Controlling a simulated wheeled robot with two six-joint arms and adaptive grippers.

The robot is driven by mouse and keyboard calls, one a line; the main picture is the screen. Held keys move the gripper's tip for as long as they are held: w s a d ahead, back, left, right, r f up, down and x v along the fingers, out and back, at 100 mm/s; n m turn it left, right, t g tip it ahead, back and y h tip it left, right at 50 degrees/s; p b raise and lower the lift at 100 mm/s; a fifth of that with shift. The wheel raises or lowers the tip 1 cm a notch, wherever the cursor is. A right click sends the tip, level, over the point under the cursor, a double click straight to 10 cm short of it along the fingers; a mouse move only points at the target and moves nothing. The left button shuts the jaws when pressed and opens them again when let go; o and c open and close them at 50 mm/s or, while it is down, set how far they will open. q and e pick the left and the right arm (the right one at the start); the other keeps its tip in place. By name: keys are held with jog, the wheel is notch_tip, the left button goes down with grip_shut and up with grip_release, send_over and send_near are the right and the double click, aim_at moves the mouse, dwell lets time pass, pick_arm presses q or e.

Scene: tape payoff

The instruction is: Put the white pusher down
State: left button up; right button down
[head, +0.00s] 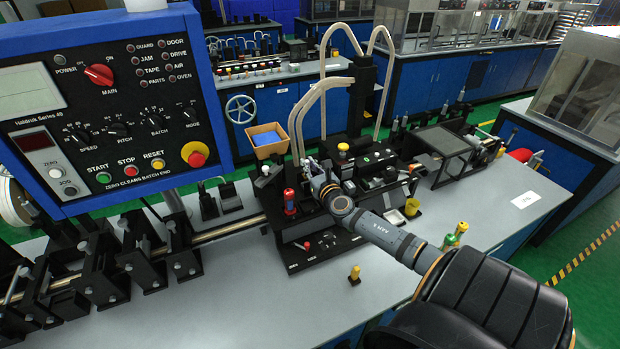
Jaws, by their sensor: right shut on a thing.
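My right arm comes in from the lower right, and my right gripper (317,172) is over the black machine block in the middle of the bench. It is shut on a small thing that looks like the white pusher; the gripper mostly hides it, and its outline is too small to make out. A black fixture plate (318,253) with small red and white pieces on it lies in front of the gripper. My left gripper is not in view.
A red-topped cylinder (290,202) stands just left of the gripper. A control panel (105,105) blocks the upper left. A wooden bin (266,140) with blue contents is behind. A brass piece (354,275) stands on the front bench, with bare grey surface around it.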

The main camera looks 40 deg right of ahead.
jog(key=shift+w+d+f, duration=0.2)
jog(key=shift+d+f, duration=0.15)
jog(key=shift+f, duration=0.25)
jog(key=shift+w+d+f+b, duration=0.15)
jog(key=shift+d+f+b, duration=0.05)
jog(key=shift+b, duration=0.1)
jog(key=shift+w+d+f+b, duration=0.1)
jog(key=shift+f+b, duration=0.4)
jog(key=shift+f, duration=0.45)
jog(key=shift+w+d+f+b, duration=0.1)
jog(key=shift+f+b, duration=0.35)
jog(key=shift+f, duration=0.45)
jog(key=shift+s, duration=0.1)
jog(key=shift+f, duration=0.2)
jog(key=c, duration=1.3)
grip_release()
jog(key=shift+c, duration=0.2)
jog(key=shift+s+r, duration=0.15)
jog(key=shift+r, duration=0.15)
jog(key=v, duration=1.1)
jog(key=shift+s+p, duration=0.3)
